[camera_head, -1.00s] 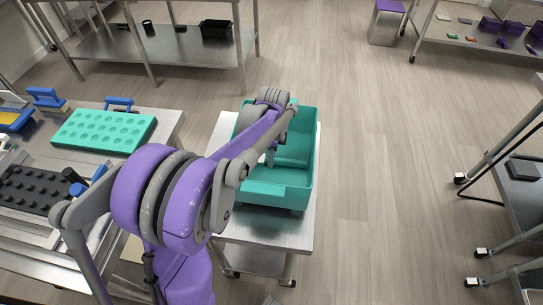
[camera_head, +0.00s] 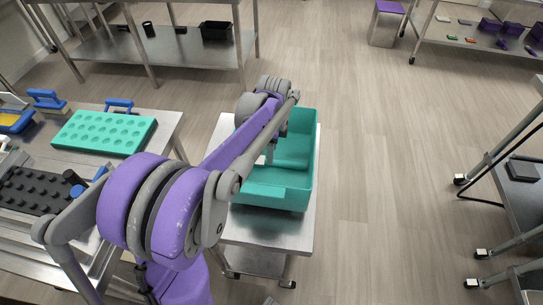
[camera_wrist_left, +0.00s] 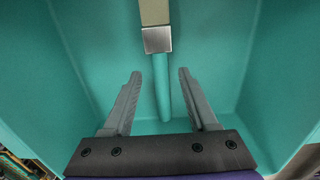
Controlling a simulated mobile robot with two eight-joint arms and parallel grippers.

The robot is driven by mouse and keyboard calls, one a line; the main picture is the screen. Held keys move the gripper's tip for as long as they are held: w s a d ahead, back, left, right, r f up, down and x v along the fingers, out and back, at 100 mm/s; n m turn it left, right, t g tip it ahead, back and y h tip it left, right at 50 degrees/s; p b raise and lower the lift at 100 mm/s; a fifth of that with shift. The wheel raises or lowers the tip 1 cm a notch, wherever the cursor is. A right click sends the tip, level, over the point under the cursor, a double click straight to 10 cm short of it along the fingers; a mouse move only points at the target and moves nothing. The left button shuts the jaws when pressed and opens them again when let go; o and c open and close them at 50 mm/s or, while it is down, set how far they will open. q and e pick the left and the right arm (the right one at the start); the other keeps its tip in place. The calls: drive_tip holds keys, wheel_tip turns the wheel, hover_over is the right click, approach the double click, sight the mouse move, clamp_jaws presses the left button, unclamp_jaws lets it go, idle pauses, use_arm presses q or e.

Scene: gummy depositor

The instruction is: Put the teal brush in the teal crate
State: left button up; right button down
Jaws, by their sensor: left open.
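The teal crate (camera_head: 270,188) stands on a small metal cart, its open top facing up. My left gripper (camera_head: 269,157) reaches down into the crate. In the left wrist view the teal brush (camera_wrist_left: 161,88) shows a teal handle, a metal collar and a pale head, with the crate's teal walls (camera_wrist_left: 85,45) around it. My left gripper (camera_wrist_left: 159,74) is open there, a finger on each side of the handle, with gaps showing on both sides. Whether the brush rests on the crate floor cannot be told. In the head view my arm hides the brush. My right gripper is not in view.
The cart top (camera_head: 265,232) has a bare strip before the crate. At left, a metal table holds a teal mould tray (camera_head: 104,132), a black studded plate (camera_head: 38,190) and blue-handled tools. Shelving stands at right. The floor between is clear.

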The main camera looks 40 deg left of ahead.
use_arm(q)
wheel_tip(320, 180, up, 8)
drive_tip(key=shift+r, duration=0.15)
drive_tip(key=shift+d+p, duration=0.1)
drive_tip(key=shift+p, duration=0.2)
